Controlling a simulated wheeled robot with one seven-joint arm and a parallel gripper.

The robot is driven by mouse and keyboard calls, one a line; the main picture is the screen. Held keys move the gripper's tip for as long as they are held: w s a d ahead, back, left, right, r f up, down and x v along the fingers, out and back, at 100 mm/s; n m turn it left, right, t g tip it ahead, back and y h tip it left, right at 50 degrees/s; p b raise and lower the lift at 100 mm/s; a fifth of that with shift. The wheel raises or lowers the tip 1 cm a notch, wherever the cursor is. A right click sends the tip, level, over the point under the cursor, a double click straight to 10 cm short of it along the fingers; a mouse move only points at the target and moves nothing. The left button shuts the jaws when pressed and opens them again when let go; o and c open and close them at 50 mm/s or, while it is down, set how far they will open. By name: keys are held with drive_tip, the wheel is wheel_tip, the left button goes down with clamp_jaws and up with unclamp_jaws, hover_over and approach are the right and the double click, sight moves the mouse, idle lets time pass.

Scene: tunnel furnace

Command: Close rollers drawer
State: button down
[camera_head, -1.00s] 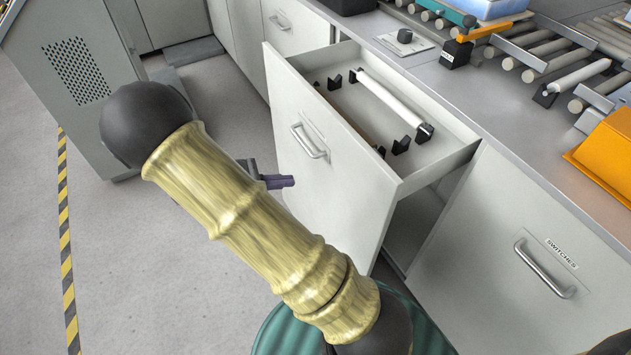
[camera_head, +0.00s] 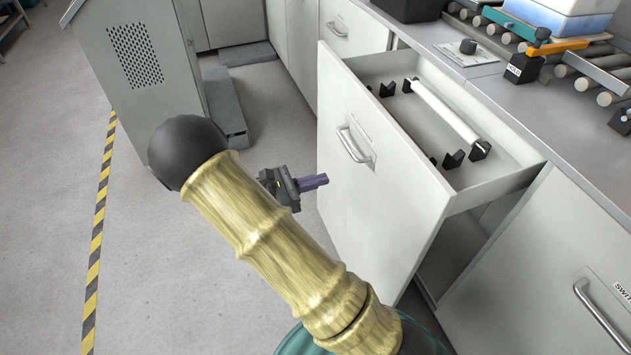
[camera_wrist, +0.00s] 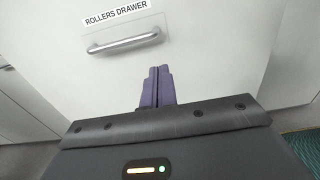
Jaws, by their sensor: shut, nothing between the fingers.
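The rollers drawer (camera_head: 385,195) is pulled out from the counter in the head view. A white roller (camera_head: 444,110) rests on black holders inside it. Its front fills most of the wrist view, with the label "ROLLERS DRAWER" (camera_wrist: 116,12) above its bar handle (camera_wrist: 124,44). The handle also shows in the head view (camera_head: 352,146). My gripper (camera_head: 325,180) is shut and empty in front of the drawer face, left of it in the head view. In the wrist view its purple fingers (camera_wrist: 157,70) point at the face below the handle. Whether they touch it I cannot tell.
The switches drawer (camera_head: 560,265) is shut at the right. The counter (camera_head: 590,140) above carries a conveyor, a knob panel (camera_head: 468,50) and a blue-white bin (camera_head: 560,18). A grey cabinet (camera_head: 135,75) stands at the left.

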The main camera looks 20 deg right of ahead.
sight(370, 166)
drive_tip(key=d+b, duration=0.3)
drive_tip(key=d, duration=0.7)
drive_tip(key=shift+w+f, duration=0.1)
drive_tip(key=shift+w, duration=0.05)
drive_tip(key=shift+d, duration=0.5)
drive_tip(key=shift+w, duration=0.15)
